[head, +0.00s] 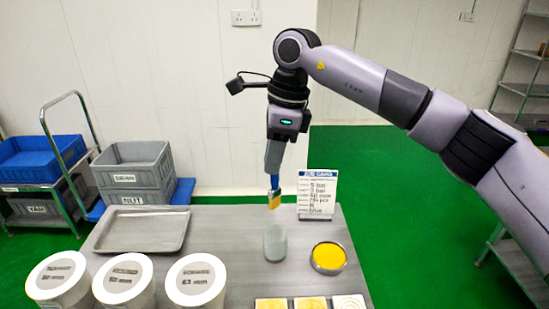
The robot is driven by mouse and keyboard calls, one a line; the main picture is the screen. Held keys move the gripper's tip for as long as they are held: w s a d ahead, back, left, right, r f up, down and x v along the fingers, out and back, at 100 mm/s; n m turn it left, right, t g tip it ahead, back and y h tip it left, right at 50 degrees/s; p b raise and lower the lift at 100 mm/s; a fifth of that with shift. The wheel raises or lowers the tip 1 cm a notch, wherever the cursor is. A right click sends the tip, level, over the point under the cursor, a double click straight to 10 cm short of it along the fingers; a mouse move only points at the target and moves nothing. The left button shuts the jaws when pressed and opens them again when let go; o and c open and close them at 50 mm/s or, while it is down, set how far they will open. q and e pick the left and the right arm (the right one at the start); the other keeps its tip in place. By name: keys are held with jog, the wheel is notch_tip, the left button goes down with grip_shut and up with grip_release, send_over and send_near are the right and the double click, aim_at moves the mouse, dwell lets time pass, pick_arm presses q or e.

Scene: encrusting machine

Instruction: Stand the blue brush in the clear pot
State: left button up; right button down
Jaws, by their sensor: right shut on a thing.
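My right gripper (274,166) points down and is shut on the blue brush (274,182). The blue handle shows just below the fingers, with a pale and yellowish brush head at the lower end. The brush hangs roughly upright, head down. The clear pot (275,244) stands on the grey table below the brush. The brush appears above the pot's rim, with a small gap between them in the picture. Most of the handle is hidden by the fingers. My left gripper is not in view.
A round dish of yellow stuff (328,257) stands right of the pot. A sign card (317,193) stands behind. Three white lidded tubs (124,278) and a metal tray (143,230) are at left. Several square pieces (310,304) lie in front. Crates (136,166) stand beyond the table.

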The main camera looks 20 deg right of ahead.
aim_at(273, 188)
jog(key=shift+f+b, duration=2.45)
jog(key=shift+f, duration=0.75)
jog(key=shift+f+b, duration=1.2)
jog(key=shift+f, duration=1.3)
jog(key=shift+f+b, duration=0.3)
jog(key=c, duration=1)
grip_release()
jog(key=r, duration=0.2)
jog(key=d+r, duration=0.1)
jog(key=r, duration=0.4)
jog(key=shift+s+d, duration=0.15)
jog(key=shift+d, duration=0.1)
